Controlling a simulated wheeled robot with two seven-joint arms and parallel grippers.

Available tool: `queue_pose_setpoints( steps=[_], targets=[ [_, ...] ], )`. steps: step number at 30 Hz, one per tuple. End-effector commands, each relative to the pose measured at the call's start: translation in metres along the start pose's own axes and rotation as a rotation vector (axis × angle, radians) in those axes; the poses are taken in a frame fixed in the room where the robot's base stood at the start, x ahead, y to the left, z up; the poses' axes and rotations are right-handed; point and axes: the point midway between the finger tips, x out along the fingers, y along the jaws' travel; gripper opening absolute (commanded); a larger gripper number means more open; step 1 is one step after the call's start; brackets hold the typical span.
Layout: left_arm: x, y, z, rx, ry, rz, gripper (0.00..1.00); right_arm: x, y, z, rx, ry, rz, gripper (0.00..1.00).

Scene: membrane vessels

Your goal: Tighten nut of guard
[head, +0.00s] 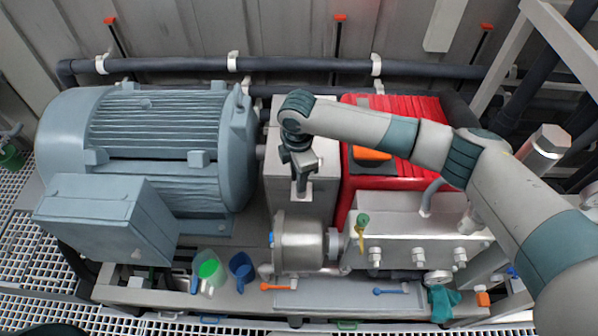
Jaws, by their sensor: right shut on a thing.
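The guard (285,207) is a grey box-shaped cover between the blue-grey motor and the red unit. My right arm reaches in from the right over the red unit. My right gripper (302,192) points down at the guard's upper front part and is shut on the small nut there. The nut itself is mostly hidden between the fingers, so its seating cannot be made out. My left gripper is not in view.
The large motor (165,130) stands left of the guard. The red unit (390,180) stands right, above a metal block (400,215) with several bolts. A green cup (208,270), a blue cup (240,268), an orange-handled tool (279,287), a blue-handled tool (391,292) and a teal cloth (441,302) lie along the front ledge.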

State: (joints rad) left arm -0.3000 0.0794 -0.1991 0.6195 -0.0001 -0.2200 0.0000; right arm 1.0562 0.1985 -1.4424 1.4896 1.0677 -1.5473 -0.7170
Motion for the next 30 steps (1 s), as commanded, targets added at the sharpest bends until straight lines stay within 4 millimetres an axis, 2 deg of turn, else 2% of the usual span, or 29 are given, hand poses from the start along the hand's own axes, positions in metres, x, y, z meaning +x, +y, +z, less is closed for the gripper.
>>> queue_pose_setpoints(
  steps=[1, 18, 30],
  targets=[
    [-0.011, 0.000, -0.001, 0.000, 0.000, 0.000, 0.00, -0.005, -0.001, -0.001, 0.044, 0.002, -0.003, 0.01],
    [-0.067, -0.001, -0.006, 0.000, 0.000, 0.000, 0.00, -0.005, 0.004, 0.000, 0.586, 0.002, -0.003, 0.01],
    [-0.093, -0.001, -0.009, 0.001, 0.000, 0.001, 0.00, -0.003, 0.006, 0.002, 0.874, 0.001, -0.001, 0.01]
  ],
)
